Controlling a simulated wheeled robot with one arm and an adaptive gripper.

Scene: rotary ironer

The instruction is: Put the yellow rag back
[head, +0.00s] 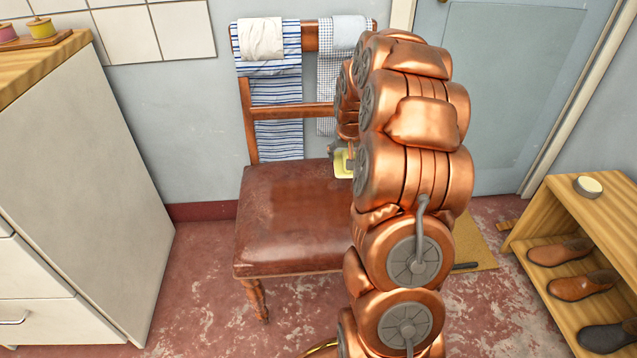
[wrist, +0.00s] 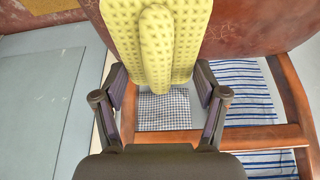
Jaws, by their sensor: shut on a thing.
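The yellow rag (wrist: 185,38) is waffle-textured, with a raised fold down its middle. It hangs between the two fingers of my gripper (wrist: 158,78), which is shut on it. In the head view a small part of the rag (head: 342,163) shows beside my arm, above the back of the chair seat. My gripper is mostly hidden there behind the arm. The wooden chair has a brown leather seat (head: 290,215). A blue-striped towel (head: 277,105) and a blue-checked towel (head: 327,85) hang over its top rail. The checked towel (wrist: 163,112) also shows below the rag in the wrist view.
A white cloth (head: 261,38) lies over the striped towel. A white cabinet (head: 70,180) stands left. A wooden shoe rack (head: 550,205) with several shoes and a round tin (head: 588,187) stands right. The seat's visible left part is clear.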

